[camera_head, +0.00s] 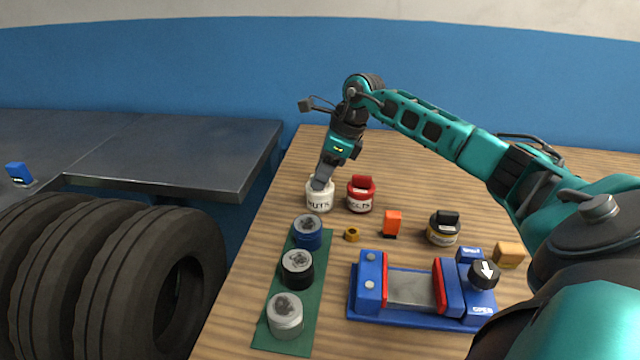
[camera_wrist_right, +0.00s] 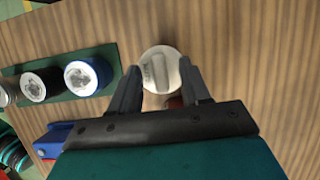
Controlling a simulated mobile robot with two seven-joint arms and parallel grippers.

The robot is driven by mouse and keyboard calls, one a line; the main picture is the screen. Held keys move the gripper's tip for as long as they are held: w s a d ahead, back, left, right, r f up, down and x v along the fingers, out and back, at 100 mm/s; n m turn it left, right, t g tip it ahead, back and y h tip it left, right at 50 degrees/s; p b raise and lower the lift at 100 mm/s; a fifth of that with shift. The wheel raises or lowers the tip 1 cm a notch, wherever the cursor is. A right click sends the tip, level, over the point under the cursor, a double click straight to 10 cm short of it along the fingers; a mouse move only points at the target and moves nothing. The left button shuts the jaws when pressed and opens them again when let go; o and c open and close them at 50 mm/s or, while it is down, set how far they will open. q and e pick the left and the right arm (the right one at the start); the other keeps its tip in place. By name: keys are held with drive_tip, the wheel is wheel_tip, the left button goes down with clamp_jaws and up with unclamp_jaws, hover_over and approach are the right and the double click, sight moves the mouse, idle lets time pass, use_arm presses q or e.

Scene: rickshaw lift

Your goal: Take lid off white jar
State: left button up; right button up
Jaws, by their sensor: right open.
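The white jar (camera_head: 320,201), with dark lettering on its side, stands upright on the wooden table. My right gripper (camera_head: 322,181) reaches down over its top from behind and hides part of the lid. In the right wrist view the white lid (camera_wrist_right: 160,69) is round with a raised bar across it. The open fingers of my right gripper (camera_wrist_right: 160,82) are on either side of the lid's lower part in that view. I cannot tell whether they touch it. My left gripper does not show.
A red jar (camera_head: 361,195) stands close to the right of the white jar. A green mat (camera_head: 265,333) with several round-topped containers lies in front. A blue vise (camera_head: 410,290), an orange block (camera_head: 392,222), a brass nut (camera_head: 352,235) and a dark-lidded jar (camera_head: 443,231) are nearby.

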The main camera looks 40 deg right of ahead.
drive_tip(key=shift+c, duration=0.3)
clamp_jaws()
